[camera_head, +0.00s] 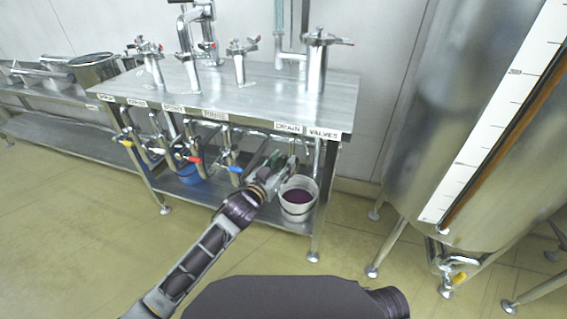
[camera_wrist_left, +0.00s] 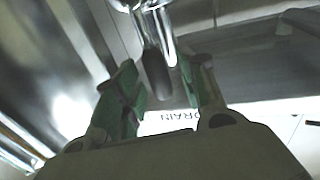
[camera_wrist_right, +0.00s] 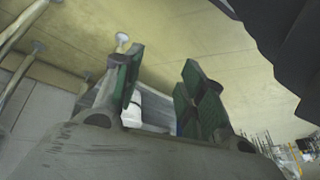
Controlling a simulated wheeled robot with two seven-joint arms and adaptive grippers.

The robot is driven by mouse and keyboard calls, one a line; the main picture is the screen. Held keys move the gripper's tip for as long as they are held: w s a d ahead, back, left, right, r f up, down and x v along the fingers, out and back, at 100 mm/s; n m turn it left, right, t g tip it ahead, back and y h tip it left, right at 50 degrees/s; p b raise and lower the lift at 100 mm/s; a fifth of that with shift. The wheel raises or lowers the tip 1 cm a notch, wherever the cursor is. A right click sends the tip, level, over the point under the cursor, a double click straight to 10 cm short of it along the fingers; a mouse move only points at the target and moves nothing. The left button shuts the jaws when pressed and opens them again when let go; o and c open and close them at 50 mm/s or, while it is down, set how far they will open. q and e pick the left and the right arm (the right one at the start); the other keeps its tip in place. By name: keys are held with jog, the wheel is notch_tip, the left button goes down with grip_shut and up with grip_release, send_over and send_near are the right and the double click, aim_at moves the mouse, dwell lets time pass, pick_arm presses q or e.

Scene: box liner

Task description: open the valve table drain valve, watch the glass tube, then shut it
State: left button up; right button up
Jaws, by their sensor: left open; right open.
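My left gripper (camera_head: 278,163) is under the valve table (camera_head: 345,105), below the DRAIN label (camera_head: 288,127). In the left wrist view its green-padded fingers (camera_wrist_left: 160,88) are open, one on each side of a dark valve handle (camera_wrist_left: 156,73) on a shiny pipe. I cannot tell whether they touch it. In the head view the gripper hides this handle. A brown-filled glass tube (camera_head: 509,142) runs beside a white scale (camera_head: 490,130) on the steel tank at right. My right gripper (camera_wrist_right: 163,88) is open and empty in its wrist view, over the floor; the head view does not show it.
A white bucket (camera_head: 297,210) with dark purple liquid stands on the lower shelf just right of my left gripper. A table leg (camera_head: 318,225) stands right of the bucket. Floor lies clear in front.

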pick_arm(q)
jog(key=shift+w+d, duration=0.25)
jog(key=shift+w, duration=0.1)
grip_shut()
dwell(0.3)
